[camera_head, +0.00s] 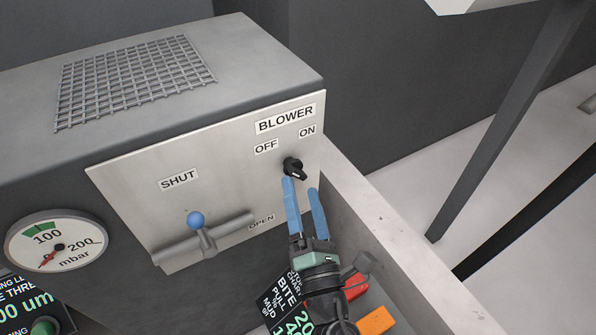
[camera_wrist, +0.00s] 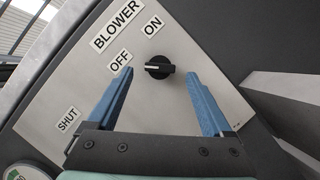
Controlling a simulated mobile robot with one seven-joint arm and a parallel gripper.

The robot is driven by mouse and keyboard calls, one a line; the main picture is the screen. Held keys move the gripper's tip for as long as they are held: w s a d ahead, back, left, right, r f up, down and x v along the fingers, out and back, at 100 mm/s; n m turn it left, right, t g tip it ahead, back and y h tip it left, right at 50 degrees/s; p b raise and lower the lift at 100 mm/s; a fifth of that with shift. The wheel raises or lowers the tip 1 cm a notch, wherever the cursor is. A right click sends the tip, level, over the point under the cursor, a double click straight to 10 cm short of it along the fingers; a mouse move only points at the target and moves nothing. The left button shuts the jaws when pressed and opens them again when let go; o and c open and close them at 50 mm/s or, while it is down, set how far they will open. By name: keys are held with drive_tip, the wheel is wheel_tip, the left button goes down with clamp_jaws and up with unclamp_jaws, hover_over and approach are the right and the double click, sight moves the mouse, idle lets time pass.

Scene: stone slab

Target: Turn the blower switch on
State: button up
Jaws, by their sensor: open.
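The blower switch is a black rotary knob (camera_head: 293,167) on the light metal panel (camera_head: 130,200), below the BLOWER label (camera_head: 286,119). The OFF label (camera_head: 266,146) is at its upper left and the ON label (camera_head: 307,131) at its upper right. In the wrist view the knob (camera_wrist: 159,67) has a white mark on its left end, towards the OFF label (camera_wrist: 120,61). My gripper (camera_head: 301,185) is open and empty, its blue fingers just below the knob in the head view. In the wrist view the knob shows between the fingertips with gaps on both sides; contact is not visible.
A pressure gauge (camera_head: 57,243) is at far left. A pale ledge (camera_head: 385,225) runs along the right, and a wire grille (camera_head: 135,80) lies on top.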

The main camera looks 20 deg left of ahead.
sight(299, 178)
drive_tip(key=shift+x, duration=2.35)
clamp_jaws()
